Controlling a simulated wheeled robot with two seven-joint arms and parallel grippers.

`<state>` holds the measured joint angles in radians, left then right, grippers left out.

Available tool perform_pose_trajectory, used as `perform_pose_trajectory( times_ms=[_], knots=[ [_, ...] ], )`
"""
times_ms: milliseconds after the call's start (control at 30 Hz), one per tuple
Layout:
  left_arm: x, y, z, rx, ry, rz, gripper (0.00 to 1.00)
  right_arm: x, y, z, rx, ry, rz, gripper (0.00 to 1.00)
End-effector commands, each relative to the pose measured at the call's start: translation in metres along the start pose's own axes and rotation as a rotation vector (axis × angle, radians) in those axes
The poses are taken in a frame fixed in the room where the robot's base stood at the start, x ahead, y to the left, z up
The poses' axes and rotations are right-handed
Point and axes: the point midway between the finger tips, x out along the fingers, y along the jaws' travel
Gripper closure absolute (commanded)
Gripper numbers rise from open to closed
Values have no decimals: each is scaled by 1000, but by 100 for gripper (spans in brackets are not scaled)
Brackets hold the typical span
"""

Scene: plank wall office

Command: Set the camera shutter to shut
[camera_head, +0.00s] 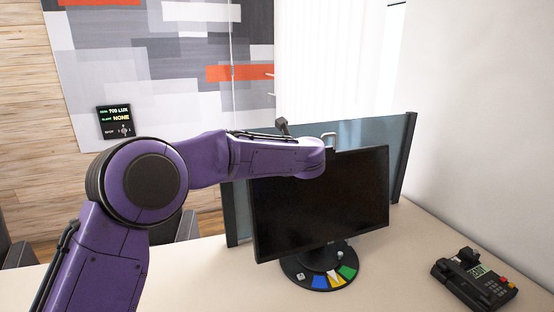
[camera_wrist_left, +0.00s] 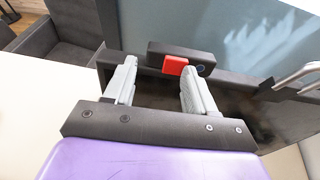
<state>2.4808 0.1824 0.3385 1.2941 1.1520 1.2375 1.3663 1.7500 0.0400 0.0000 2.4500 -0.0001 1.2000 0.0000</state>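The camera (camera_wrist_left: 194,56) is a dark bar with a red shutter tab (camera_wrist_left: 175,65) on its face, seen in the left wrist view. A round lens with a blue ring shows just right of the tab, apart from it. My left gripper (camera_wrist_left: 159,64) is open, its two grey fingers apart in front of the camera. The red tab lies beyond the gap, nearer the right finger; I see nothing held. In the head view my left arm reaches across the top of the monitor (camera_head: 325,210) and hides the fingers. My right gripper is not in view.
A glass partition (camera_head: 375,140) stands behind the monitor. A metal hook (camera_wrist_left: 296,76) is to the right of the camera. A desk phone (camera_head: 475,281) sits at the right of the desk (camera_head: 420,250). A wall display (camera_head: 115,121) hangs at left.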

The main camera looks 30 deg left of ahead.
Motion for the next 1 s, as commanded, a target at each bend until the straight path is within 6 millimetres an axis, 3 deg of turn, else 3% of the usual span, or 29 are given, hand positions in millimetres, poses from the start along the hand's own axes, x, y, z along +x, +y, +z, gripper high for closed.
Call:
perform_pose_trajectory(
  times_ms=[267,1000],
  knots=[
    [-4,0,0,-1,-1,-1,45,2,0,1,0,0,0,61],
    [-66,0,0,0,-1,-1,45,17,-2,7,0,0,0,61]
  ],
)
